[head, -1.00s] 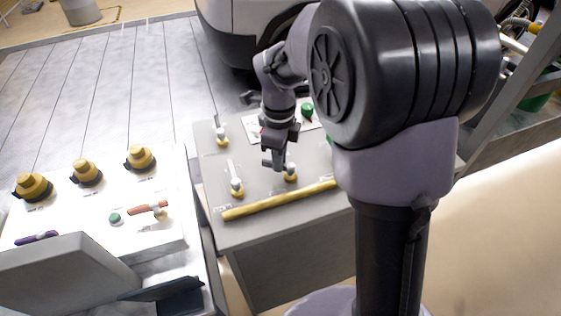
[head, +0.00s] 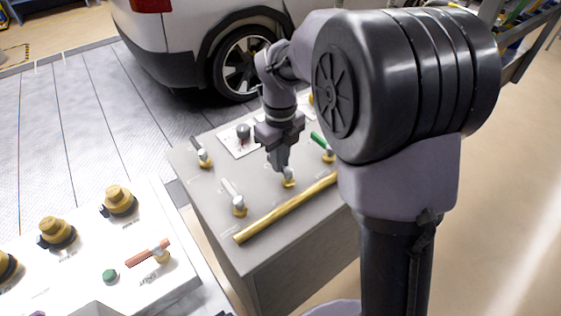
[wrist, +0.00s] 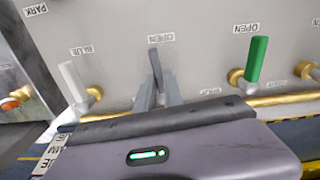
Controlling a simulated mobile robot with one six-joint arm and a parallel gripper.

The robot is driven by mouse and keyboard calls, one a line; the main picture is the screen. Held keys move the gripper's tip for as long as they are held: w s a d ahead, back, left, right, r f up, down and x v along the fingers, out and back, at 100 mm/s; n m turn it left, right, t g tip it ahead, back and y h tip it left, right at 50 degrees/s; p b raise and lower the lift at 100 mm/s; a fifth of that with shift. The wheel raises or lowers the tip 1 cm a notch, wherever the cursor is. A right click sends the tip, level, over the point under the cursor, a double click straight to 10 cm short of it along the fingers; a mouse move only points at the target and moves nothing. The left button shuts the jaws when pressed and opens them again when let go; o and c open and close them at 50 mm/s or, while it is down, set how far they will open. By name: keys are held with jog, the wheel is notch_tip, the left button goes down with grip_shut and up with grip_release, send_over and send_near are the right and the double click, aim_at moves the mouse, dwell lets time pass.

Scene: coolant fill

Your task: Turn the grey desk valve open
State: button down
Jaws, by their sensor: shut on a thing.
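The grey desk valve has a dark grey lever (wrist: 154,68) that shows in the wrist view, standing up from between my fingers toward an OPEN label (wrist: 161,38). My gripper (wrist: 159,93) is shut on this lever. In the head view my gripper (head: 279,163) points down onto the desk valve, and only the valve's brass base (head: 288,182) shows clearly below the fingers. The lever is mostly hidden there by the fingers.
A white-levered valve (head: 238,205) stands left of my gripper and a green-levered valve (head: 320,142) right. Another valve (head: 203,158) is further back. A brass rail (head: 285,209) runs along the desk's front. A white panel (head: 75,270) with knobs is at left; a car (head: 180,45) is behind.

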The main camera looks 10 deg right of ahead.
jog(key=shift+d+m, duration=0.15)
jog(key=shift+m, duration=0.35)
jog(key=shift+w, duration=0.1)
jog(key=c, duration=1.5)
grip_release()
jog(key=shift+o, duration=0.2)
notch_tip(320, 180, up, 17)
jog(key=p, duration=0.7)
jog(key=shift+r, duration=0.2)
